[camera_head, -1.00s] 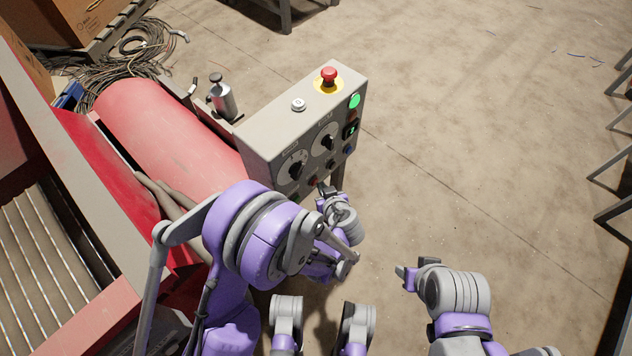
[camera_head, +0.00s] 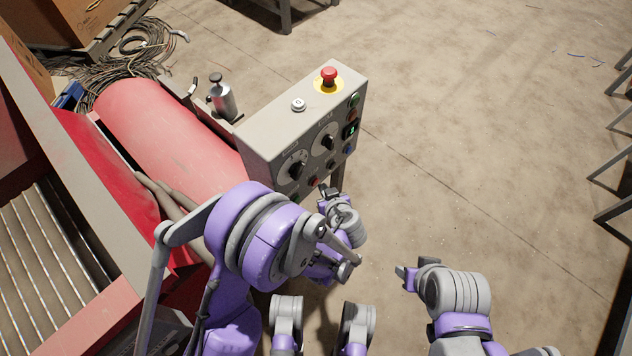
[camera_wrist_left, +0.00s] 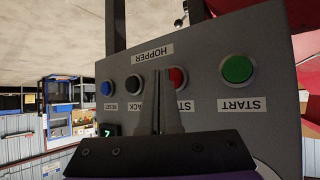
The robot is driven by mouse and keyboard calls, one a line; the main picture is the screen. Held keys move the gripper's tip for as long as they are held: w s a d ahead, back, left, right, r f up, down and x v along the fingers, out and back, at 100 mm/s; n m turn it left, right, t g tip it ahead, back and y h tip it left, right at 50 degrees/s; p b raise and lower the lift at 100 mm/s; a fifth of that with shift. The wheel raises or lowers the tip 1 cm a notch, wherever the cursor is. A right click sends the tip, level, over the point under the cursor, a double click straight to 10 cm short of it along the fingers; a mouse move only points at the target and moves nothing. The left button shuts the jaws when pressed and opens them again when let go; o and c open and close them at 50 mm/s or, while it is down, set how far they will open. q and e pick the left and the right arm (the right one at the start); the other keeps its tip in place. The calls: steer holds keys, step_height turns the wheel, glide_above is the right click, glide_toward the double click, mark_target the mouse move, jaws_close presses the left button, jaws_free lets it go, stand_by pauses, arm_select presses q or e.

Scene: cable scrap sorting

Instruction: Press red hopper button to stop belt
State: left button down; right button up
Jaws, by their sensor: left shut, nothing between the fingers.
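The grey control box (camera_head: 262,140) stands at the end of the red machine. Its red hopper button (camera_wrist_left: 178,78) sits under the HOPPER label in the upside-down left wrist view, between green START (camera_wrist_left: 236,69) and a black button (camera_wrist_left: 133,84). In the head view the red button (camera_head: 313,181) is small, low on the box face. My left gripper (camera_wrist_left: 161,73) is shut and empty, its fingers covering part of the red button's left side. In the head view the left gripper (camera_head: 324,191) is just below that button; contact cannot be told. My right gripper (camera_head: 403,271) hangs apart, its jaws unclear.
A red mushroom button (camera_head: 329,76) on a yellow base and a white button (camera_head: 298,105) are on top of the box. Two dials and a small display are on its face. A metal canister (camera_head: 222,98) stands behind it.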

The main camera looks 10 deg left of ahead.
arm_select(q)
steer(key=shift+s+d, duration=0.2)
steer(key=shift+d, duration=0.05)
steer(key=s+d, duration=0.1)
steer(key=d, duration=0.1)
steer(key=s+d, duration=0.2)
stand_by(0.5)
stand_by(0.8)
